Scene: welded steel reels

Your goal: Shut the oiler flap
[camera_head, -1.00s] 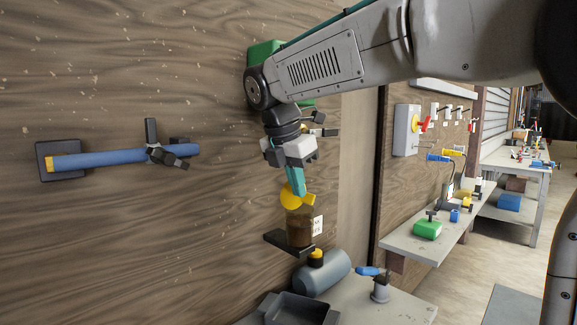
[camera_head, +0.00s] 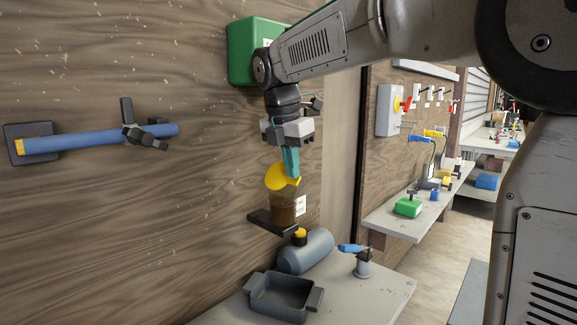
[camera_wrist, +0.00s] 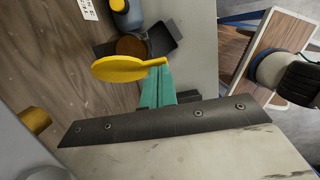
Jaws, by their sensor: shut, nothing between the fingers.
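The oiler (camera_head: 284,211) is a brown, see-through cup on a dark wall bracket (camera_head: 272,224). Its yellow flap (camera_head: 277,177) stands raised and tilted above the cup, so the oiler is open. In the wrist view the flap (camera_wrist: 118,69) shows as a yellow disc with a narrow tab, and the brown cup top (camera_wrist: 131,45) shows beyond it. My gripper (camera_head: 292,176) points down with its teal fingers together and empty. The fingertips (camera_wrist: 158,72) are right at the flap's tab side; I cannot tell whether they touch it.
A green box (camera_head: 248,50) is on the wall behind my arm. A blue-barred wall handle (camera_head: 95,139) is at left. Below the oiler, a bench (camera_head: 365,300) holds a grey-blue tank (camera_head: 305,252), a dark tray (camera_head: 283,296) and a blue-handled fitting (camera_head: 362,260).

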